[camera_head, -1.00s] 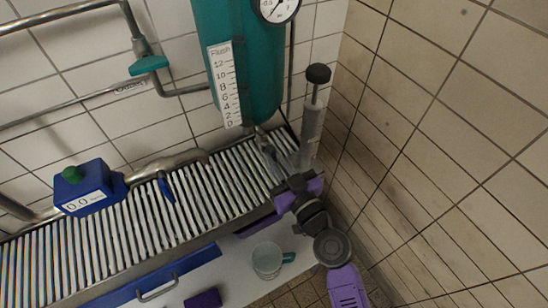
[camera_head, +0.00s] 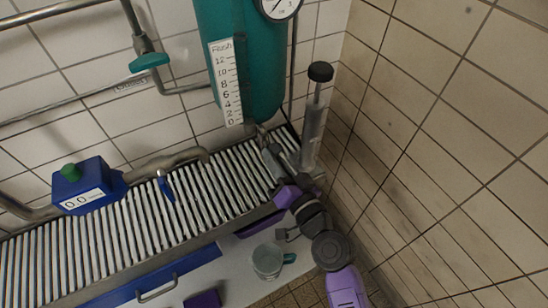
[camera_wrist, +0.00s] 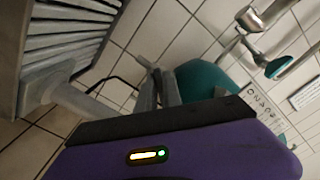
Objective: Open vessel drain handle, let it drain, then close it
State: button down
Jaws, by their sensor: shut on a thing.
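The teal vessel (camera_head: 235,75) hangs on the tiled wall above the slatted rack. A "Flush" scale strip (camera_head: 226,82) is on its front, and a gauge (camera_head: 279,6) is at its top. The vessel also shows in the wrist view (camera_wrist: 208,80), behind my fingers. My gripper (camera_head: 268,146) is at the vessel's lower end, with its fingers pointing up at the drain there. In the wrist view the fingers (camera_wrist: 157,84) are close together. They are shut on the drain handle, which they mostly hide, so I cannot tell its angle.
A grey cylinder with a black knob (camera_head: 315,115) stands close right of my gripper, near the right-hand wall. A clear mug (camera_head: 267,261) sits below on the white surface. A blue meter box (camera_head: 88,187) and a blue-handled valve (camera_head: 165,186) are at left.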

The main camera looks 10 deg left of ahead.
jog(key=m, duration=0.3)
jog(key=m+p, duration=0.1)
jog(key=m, duration=0.2)
jog(key=m+p, duration=0.1)
jog(key=m, duration=0.3)
jog(key=shift+r, duration=0.3)
jog(key=shift+m, duration=0.3)
jog(key=c, duration=1.5)
grip_release()
jog(key=shift+a, duration=0.1)
jog(key=shift+s, duration=0.1)
jog(key=b+v, duration=0.1)
jog(key=v, duration=0.6)
jog(key=shift+s+d, duration=0.25)
jog(key=shift+s, duration=0.05)
